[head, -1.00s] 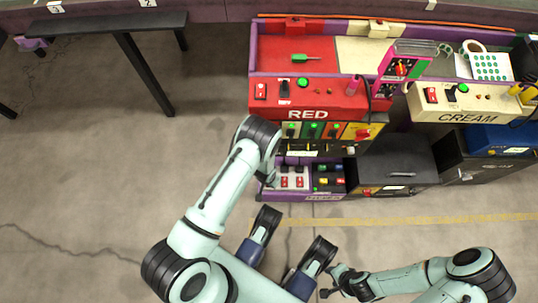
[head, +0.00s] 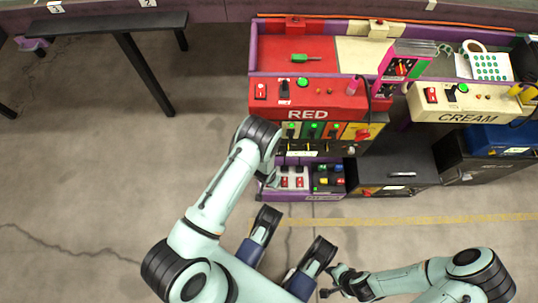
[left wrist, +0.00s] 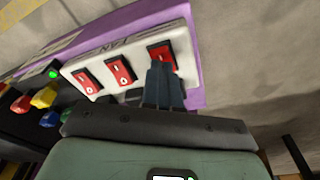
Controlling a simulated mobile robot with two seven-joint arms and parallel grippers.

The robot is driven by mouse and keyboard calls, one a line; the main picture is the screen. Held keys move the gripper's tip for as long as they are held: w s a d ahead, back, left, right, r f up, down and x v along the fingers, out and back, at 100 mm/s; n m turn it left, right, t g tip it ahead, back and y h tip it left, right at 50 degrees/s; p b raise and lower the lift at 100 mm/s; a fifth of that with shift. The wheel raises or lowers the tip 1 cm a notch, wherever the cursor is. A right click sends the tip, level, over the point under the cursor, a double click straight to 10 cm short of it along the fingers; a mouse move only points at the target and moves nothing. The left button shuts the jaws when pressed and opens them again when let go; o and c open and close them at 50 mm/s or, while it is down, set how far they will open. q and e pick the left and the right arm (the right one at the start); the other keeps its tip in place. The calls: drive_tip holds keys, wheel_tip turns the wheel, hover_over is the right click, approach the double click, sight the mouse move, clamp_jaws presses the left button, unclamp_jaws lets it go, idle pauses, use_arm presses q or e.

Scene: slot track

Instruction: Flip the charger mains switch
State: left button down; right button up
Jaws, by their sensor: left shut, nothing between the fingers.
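A white panel (left wrist: 128,58) carries three red rocker switches in the left wrist view. They are the left one (left wrist: 87,80), the middle one (left wrist: 121,71) and the right one (left wrist: 162,52). Which is the charger mains switch I cannot read. My left gripper (left wrist: 161,68) is shut and empty, its fingertips over the lower part of the right switch. Whether they touch it I cannot tell. In the head view the white panel (head: 292,173) sits low on the red stand, partly hidden by my left arm. My right gripper (head: 333,283) hangs at the bottom, away from the stand; its fingers are unclear.
A black box with coloured knobs (left wrist: 45,97) and a lit green lamp (left wrist: 54,74) stands beside the panel. The red console (head: 330,98) is above. A black cabinet (head: 395,165) stands to the right. The floor in front is free.

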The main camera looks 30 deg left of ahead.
use_arm(q)
drive_tip(key=shift+f+b, duration=0.6)
drive_tip(key=shift+f, duration=0.25)
idle(0.7)
drive_tip(key=shift+r+p, duration=2.75)
drive_tip(key=shift+r, duration=0.8)
